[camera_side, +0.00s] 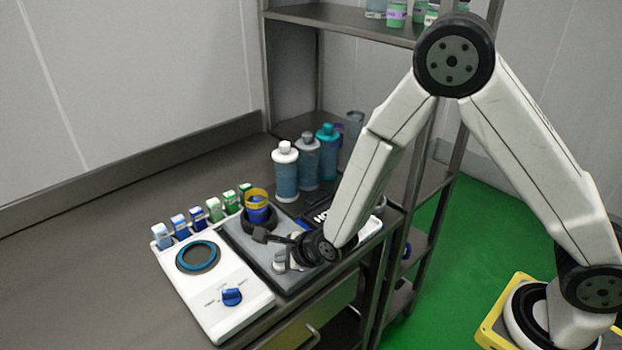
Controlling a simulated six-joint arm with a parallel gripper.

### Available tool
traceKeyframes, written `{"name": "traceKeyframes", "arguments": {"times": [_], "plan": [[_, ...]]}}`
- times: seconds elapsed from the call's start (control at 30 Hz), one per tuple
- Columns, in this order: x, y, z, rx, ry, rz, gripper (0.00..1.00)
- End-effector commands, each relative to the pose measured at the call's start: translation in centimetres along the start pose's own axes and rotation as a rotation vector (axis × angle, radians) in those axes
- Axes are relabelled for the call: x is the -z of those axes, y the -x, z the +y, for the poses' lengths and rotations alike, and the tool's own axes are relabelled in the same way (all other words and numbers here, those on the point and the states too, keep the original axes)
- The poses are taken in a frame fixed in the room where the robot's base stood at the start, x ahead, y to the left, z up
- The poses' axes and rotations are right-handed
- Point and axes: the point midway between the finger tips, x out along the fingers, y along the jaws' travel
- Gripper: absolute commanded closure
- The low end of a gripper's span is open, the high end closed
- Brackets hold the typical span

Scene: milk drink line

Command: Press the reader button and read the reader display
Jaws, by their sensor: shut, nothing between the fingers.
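A dark panel with large white letters (320,216), perhaps the reader display, is partly hidden behind my arm. Only a fragment of its text shows, so I cannot read it. I cannot make out the reader button. My gripper (262,236) is shut and empty. It points left over the grey tray (249,256), just in front of a blue cup with a yellow rim (258,208). I cannot tell whether it touches anything.
A white device (225,312) with a blue knob (232,297) and a dark ring (198,257) stands at front left. Several small cartons (197,217) line its back. A white-capped bottle (285,172) and two others stand behind the tray. The left counter (90,270) is clear.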

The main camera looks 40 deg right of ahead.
Motion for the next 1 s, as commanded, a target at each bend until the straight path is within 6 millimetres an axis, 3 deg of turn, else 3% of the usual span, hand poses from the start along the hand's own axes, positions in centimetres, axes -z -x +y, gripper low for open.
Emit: {"name": "traceKeyframes", "arguments": {"times": [1.0], "plan": [[-1.4, 2.0, -1.4, 0.001, -0.001, -0.001, 1.00]]}}
